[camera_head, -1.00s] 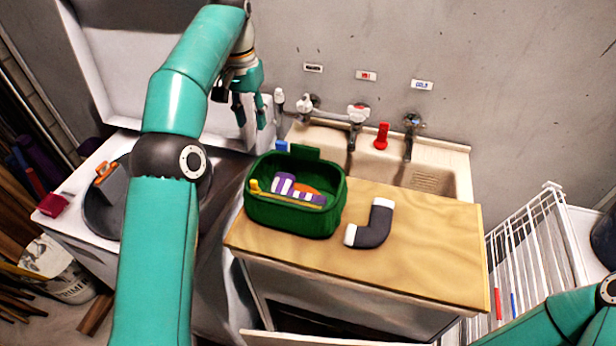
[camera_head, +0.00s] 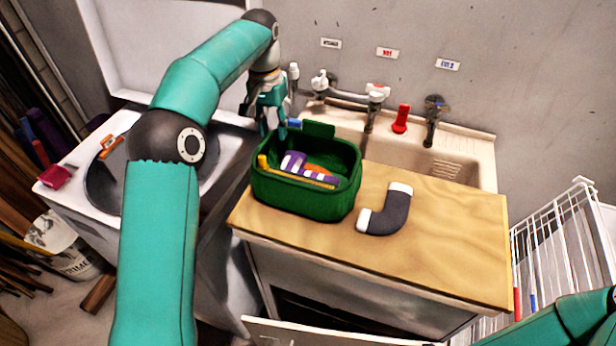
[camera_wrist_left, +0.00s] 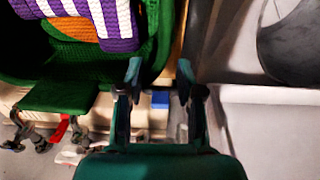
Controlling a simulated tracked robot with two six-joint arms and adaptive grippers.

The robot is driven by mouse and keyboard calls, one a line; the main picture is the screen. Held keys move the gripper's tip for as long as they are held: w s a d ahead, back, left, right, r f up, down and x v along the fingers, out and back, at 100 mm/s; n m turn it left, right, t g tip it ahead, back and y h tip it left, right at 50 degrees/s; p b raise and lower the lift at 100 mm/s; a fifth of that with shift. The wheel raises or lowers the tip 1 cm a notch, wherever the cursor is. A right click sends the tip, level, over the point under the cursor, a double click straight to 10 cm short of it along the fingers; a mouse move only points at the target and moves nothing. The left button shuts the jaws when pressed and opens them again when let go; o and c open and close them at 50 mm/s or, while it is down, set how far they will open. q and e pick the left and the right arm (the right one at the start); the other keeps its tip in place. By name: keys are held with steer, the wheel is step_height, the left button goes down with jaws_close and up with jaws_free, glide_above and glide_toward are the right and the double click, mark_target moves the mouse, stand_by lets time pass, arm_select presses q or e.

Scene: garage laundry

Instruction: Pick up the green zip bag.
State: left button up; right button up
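The green zip bag (camera_head: 305,202) stands open on the wooden counter, with its flap up at the back. Striped purple-and-white, orange and yellow things lie inside. My left gripper (camera_head: 273,126) is at the bag's back left corner, fingers pointing down. In the left wrist view the bag (camera_wrist_left: 60,98) fills the upper left. The left gripper (camera_wrist_left: 159,72) is open there, its two fingers apart at the bag's edge. A small blue piece (camera_wrist_left: 160,98) shows between them. I cannot tell whether the fingers touch the bag. My right gripper is out of view; only part of that arm shows.
A dark elbow pipe with white ends (camera_head: 388,212) lies on the counter (camera_head: 450,240) right of the bag. Behind are the sink (camera_head: 470,158), taps and a red object (camera_head: 401,118). A white rack (camera_head: 565,240) stands at the right.

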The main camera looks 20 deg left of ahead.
arm_select(q)
steer(key=shift+w+a+f, duration=0.1)
steer(key=shift+a+f, duration=0.05)
steer(key=shift+f, duration=2.45)
jaws_close()
